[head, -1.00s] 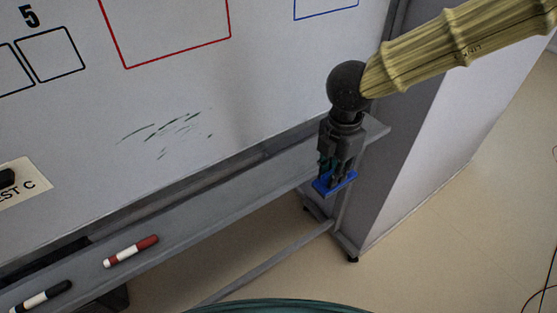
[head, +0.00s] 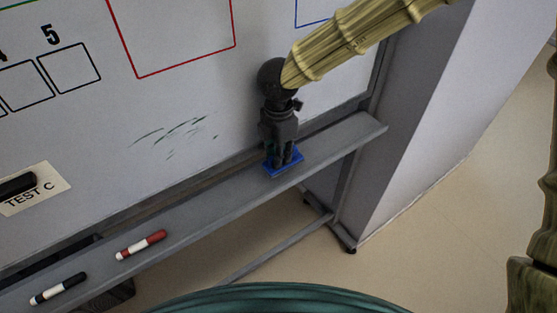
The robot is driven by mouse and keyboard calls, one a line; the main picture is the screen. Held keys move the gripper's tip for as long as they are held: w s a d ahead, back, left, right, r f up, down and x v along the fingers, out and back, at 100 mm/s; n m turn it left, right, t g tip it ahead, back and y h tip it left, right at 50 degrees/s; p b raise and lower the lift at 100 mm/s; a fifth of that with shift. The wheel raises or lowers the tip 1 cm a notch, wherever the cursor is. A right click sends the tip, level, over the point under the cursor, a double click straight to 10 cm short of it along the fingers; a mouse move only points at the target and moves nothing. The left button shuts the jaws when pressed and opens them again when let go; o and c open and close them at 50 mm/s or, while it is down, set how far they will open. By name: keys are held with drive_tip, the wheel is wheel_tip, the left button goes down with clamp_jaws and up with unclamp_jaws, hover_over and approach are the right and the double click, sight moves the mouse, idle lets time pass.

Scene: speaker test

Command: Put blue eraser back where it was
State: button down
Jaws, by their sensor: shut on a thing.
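The blue eraser (head: 270,169) is a flat blue block at the right part of the whiteboard's grey tray (head: 215,194). My gripper (head: 283,162) points down and is shut on the blue eraser, with its fingers hiding the middle of it. The eraser is at the tray surface; I cannot tell whether it rests fully on it. Faint dark green smudges (head: 172,131) are on the whiteboard (head: 215,100), up and left of my gripper.
A red and white marker (head: 141,245) and a black and white marker (head: 59,288) lie on the tray at the left. A black object (head: 17,185) is on the "TEST C" label (head: 47,193). The tray is bare right of the eraser, up to its end.

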drive_tip(key=f+p, duration=0.1)
drive_tip(key=f, duration=0.2)
drive_tip(key=shift+a, duration=0.2)
drive_tip(key=shift+d+f, duration=0.1)
drive_tip(key=shift+f, duration=0.15)
drive_tip(key=shift+f, duration=0.15)
drive_tip(key=c, duration=1.4)
unclamp_jaws()
drive_tip(key=shift+w, duration=0.1)
drive_tip(key=shift+o, duration=0.2)
wheel_tip(320, 180, up, 12)
drive_tip(key=shift+r+b, duration=0.15)
drive_tip(key=shift+b, duration=0.95)
